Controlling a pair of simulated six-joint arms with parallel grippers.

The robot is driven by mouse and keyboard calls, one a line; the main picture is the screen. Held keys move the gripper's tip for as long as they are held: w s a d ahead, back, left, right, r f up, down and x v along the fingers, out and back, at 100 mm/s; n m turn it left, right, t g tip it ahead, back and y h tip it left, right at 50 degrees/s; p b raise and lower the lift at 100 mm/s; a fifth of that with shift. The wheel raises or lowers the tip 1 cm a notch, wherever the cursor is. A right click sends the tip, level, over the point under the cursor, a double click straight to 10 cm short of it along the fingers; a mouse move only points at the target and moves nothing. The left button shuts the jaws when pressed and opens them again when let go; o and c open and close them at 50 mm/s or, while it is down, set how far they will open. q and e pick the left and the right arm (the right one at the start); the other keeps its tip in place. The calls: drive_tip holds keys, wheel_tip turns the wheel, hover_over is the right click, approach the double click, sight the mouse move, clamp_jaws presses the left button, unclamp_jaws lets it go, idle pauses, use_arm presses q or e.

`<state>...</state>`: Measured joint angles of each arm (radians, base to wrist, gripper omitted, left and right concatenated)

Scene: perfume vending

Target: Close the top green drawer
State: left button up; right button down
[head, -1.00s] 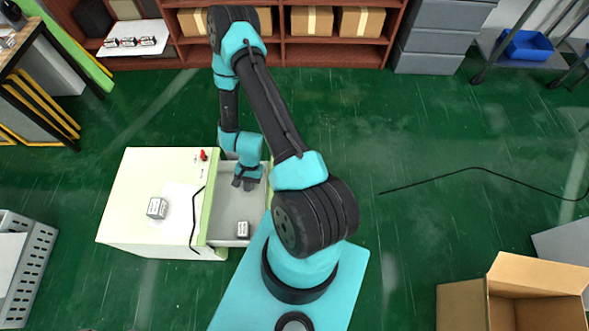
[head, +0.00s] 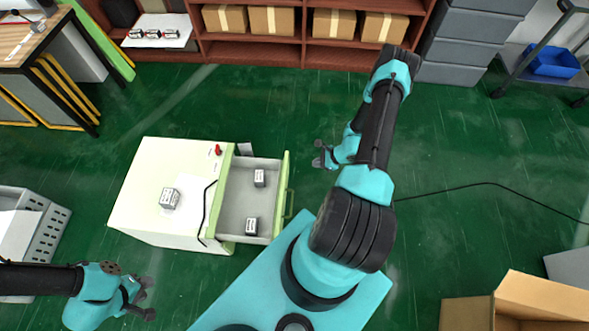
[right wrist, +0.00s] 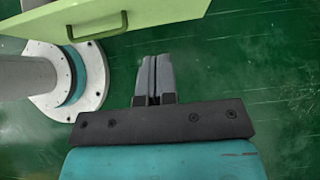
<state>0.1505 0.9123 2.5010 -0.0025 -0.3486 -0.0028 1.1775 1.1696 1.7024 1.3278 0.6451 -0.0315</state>
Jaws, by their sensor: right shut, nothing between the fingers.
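The cream cabinet (head: 140,212) stands on the floor at left centre. Its top drawer (head: 238,197) is pulled out to the right, with a light green front (head: 279,200) and a green handle (head: 290,203). Two small grey boxes, one (head: 259,178) towards the back and one (head: 251,226) towards the front, lie in it. My right gripper (head: 318,155) is shut and empty, to the right of the drawer front and apart from it. In the right wrist view the gripper (right wrist: 155,60) is below the green front (right wrist: 130,18). My left gripper (head: 150,299) is open and empty, in front of the cabinet.
A grey crate (head: 45,232) stands at left, an open cardboard box (head: 540,300) at lower right. Green floor is clear behind the cabinet.

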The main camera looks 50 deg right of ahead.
drive_tip(key=shift+w+f, duration=0.1)
drive_tip(key=w+a+r+x, duration=0.1)
drive_tip(key=r+x, duration=0.1)
drive_tip(key=x, duration=1)
drive_tip(key=shift+w+a+f, duration=0.2)
drive_tip(key=shift+w+a, duration=0.1)
drive_tip(key=shift+w, duration=0.15)
